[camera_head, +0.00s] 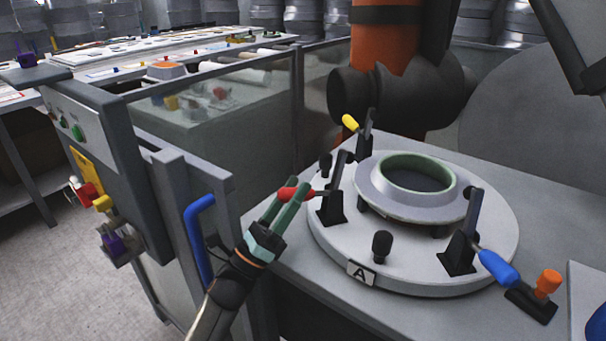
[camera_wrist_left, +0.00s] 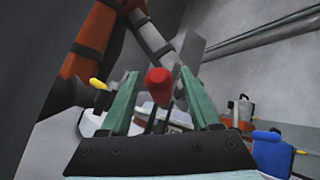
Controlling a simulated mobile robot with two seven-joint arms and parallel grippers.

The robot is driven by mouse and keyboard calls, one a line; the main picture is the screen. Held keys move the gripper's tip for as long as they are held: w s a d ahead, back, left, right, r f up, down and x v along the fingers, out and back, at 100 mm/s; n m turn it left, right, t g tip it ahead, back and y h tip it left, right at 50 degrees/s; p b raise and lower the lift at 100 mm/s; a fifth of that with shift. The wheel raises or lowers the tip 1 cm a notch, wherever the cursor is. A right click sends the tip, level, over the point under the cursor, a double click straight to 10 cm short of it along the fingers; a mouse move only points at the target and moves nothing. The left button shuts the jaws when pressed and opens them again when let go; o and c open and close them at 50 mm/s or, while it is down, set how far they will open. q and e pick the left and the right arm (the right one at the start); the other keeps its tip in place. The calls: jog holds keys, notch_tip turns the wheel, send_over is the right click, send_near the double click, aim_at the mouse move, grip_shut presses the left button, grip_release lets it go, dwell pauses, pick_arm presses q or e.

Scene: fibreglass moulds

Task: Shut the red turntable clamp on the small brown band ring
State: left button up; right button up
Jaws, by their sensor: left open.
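The red clamp handle (camera_head: 290,194) sticks out to the left from a black toggle clamp (camera_head: 332,200) at the left edge of the round white turntable (camera_head: 400,275). A grey flanged ring (camera_head: 400,204) with a green inner lip sits raised at the turntable's middle; I see no brown band on it. My left gripper (camera_head: 288,198) is open, with its green fingers either side of the red handle. In the left wrist view the red knob (camera_wrist_left: 159,85) stands between the open fingers (camera_wrist_left: 159,92); contact cannot be told. My right gripper is not in view.
A yellow-handled clamp (camera_head: 350,122) stands behind and a blue-handled clamp (camera_head: 498,268) at the right front. A black knob (camera_head: 381,245) and label A (camera_head: 361,274) are at the front. An orange-knobbed block (camera_head: 547,283) is at right. A blue-handled grey frame (camera_head: 200,225) stands left of my gripper.

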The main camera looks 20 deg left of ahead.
pick_arm(q)
jog(key=shift+x, duration=1.7)
grip_shut()
